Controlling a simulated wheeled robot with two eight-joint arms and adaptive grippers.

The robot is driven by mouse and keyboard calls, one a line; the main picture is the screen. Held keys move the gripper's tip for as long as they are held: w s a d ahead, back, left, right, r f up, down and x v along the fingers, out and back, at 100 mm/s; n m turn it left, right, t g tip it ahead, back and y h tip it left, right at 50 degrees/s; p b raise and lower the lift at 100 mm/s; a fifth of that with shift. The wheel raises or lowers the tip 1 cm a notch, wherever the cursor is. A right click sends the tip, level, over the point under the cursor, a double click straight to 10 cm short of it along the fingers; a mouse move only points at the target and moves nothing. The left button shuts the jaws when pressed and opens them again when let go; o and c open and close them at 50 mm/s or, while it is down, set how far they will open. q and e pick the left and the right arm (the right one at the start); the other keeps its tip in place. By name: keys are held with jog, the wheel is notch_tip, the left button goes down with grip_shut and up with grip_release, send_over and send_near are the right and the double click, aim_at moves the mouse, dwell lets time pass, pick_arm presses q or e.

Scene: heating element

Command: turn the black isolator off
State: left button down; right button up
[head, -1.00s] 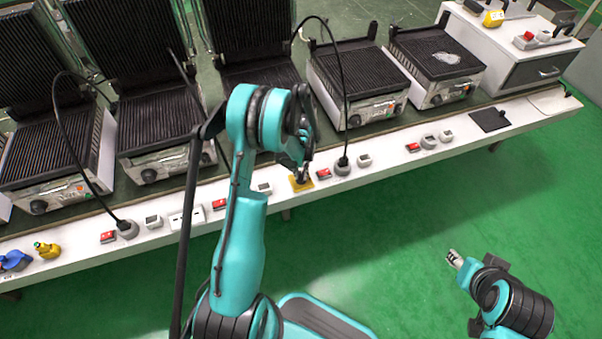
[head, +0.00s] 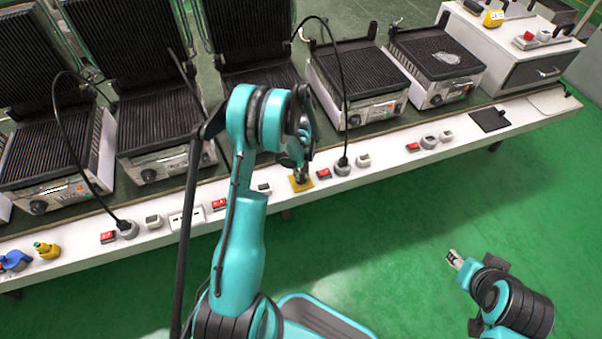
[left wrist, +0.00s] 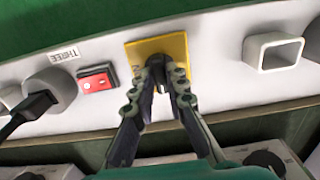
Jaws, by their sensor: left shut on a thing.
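The black isolator (left wrist: 160,86) is a small dark knob on a square yellow plate (left wrist: 135,50) set in the white bench front. In the head view the yellow plate (head: 304,186) lies in the middle of the front strip, partly covered by my left gripper (head: 300,174). In the left wrist view the left gripper (left wrist: 160,72) is shut on the isolator knob, one finger on each side. The fingers hide most of the knob, so its exact angle is unclear. My right gripper (head: 455,259) hangs over the green floor at right, away from the bench; its opening is too small to judge.
A red switch (left wrist: 97,83) and a grey socket with a black plug (left wrist: 48,92) sit beside the yellow plate; a white square frame (left wrist: 272,53) is on its other side. Contact grills (head: 360,95) stand behind the strip. The green floor (head: 420,210) in front is open.

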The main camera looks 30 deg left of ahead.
aim_at(301, 175)
pick_arm(q)
jog(key=c, duration=1.5)
grip_release()
jog(key=shift+c, duration=0.2)
jog(key=shift+r, duration=0.1)
notch_tip(301, 175, up, 12)
